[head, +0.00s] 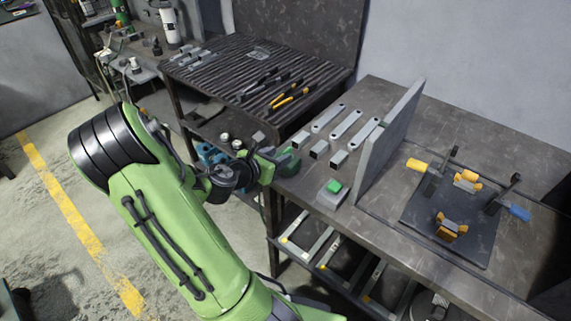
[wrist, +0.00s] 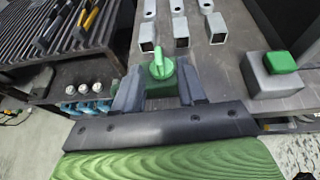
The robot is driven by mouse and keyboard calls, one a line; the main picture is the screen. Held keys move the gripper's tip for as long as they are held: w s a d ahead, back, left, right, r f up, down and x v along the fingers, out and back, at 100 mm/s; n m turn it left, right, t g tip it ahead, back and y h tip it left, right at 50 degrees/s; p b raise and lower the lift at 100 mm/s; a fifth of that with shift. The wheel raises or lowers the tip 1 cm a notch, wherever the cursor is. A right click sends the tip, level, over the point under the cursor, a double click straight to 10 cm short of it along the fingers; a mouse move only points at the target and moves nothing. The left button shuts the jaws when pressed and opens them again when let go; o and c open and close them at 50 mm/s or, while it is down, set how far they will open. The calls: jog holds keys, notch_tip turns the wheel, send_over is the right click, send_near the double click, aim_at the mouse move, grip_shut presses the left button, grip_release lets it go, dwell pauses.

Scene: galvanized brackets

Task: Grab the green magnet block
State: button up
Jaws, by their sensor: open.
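The green magnet block (wrist: 160,86) has a round green knob with a lever on top. In the wrist view it lies between the two dark fingers of my gripper (wrist: 161,92), near the table's edge. In the head view the green block (head: 289,163) is partly hidden behind my gripper (head: 272,163), which is at the table's left edge. The gripper is open, with nothing clamped. I cannot tell whether the fingers are level with the block or above it. The block's lower part is hidden.
A grey block with a green top (wrist: 273,72) stands right of my gripper. Several square metal tubes (head: 320,148) lie behind. An upright grey panel (head: 388,130) and a clamp fixture plate (head: 465,235) are further right. A ribbed rack (head: 225,75) is at the left.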

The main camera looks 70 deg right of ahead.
aim_at(287, 150)
jog(key=b+x, duration=0.1)
jog(key=x, duration=0.4)
jog(key=shift+d, duration=0.4)
jog(key=shift+a, duration=0.1)
jog(key=shift+c, duration=0.3)
grip_shut()
jog(key=shift+a+f, duration=0.1)
jog(key=shift+f, duration=0.05)
dwell(0.4)
